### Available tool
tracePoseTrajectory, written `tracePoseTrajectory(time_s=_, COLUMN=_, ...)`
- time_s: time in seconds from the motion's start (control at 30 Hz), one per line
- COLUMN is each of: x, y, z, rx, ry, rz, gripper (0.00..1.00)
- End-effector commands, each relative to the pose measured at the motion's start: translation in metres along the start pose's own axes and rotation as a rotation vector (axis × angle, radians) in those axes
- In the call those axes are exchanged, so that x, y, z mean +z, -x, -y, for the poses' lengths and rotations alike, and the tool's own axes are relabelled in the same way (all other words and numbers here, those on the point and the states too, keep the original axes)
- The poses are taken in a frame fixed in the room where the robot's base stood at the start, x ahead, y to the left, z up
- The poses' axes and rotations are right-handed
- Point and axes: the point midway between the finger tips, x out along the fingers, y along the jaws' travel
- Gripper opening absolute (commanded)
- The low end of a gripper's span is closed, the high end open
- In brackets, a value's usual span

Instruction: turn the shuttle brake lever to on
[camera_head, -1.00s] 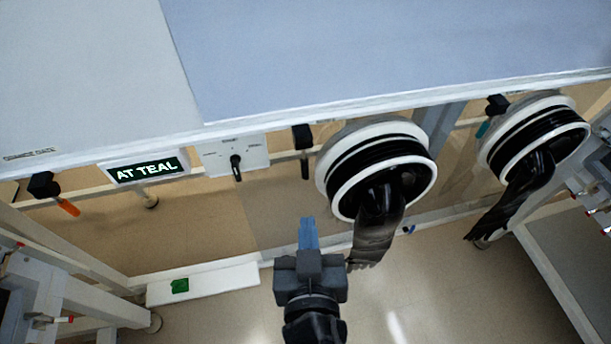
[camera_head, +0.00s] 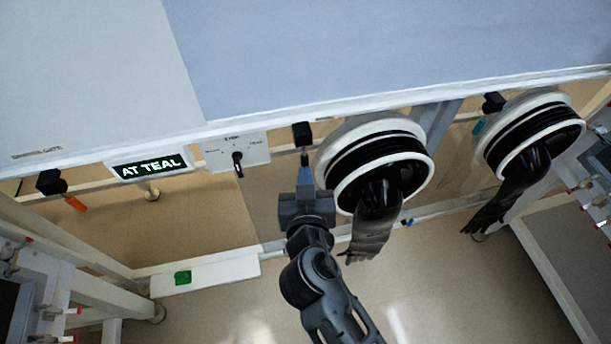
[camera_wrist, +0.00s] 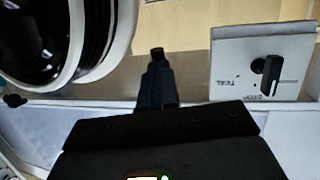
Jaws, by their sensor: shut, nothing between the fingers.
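A black block with a dark hanging handle (camera_head: 302,135) is on the front rail, between the selector panel and the middle glove port; it looks like the brake lever, but I can read no label on it. My gripper (camera_head: 304,176) is shut and empty, its blue fingers just below that handle. I cannot tell whether they touch. In the wrist view my gripper (camera_wrist: 157,85) points up between the glove port and the panel. A small dark tip shows at its end, which may be the handle.
The selector panel (camera_head: 237,153) with its black knob is left of my gripper. A glove port (camera_head: 375,160) with a hanging black glove is close on the right. An orange-handled lever (camera_head: 74,203) is far left. A lit sign (camera_head: 150,168) reads "AT TEAL".

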Motion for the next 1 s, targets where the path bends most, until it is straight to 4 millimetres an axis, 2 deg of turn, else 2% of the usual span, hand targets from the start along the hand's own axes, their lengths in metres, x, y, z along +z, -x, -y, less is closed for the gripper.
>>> tracePoseTrajectory(time_s=1.0, x=0.012, y=-0.013, z=0.003, rx=-0.001, ry=-0.034, rz=-0.167, gripper=0.0)
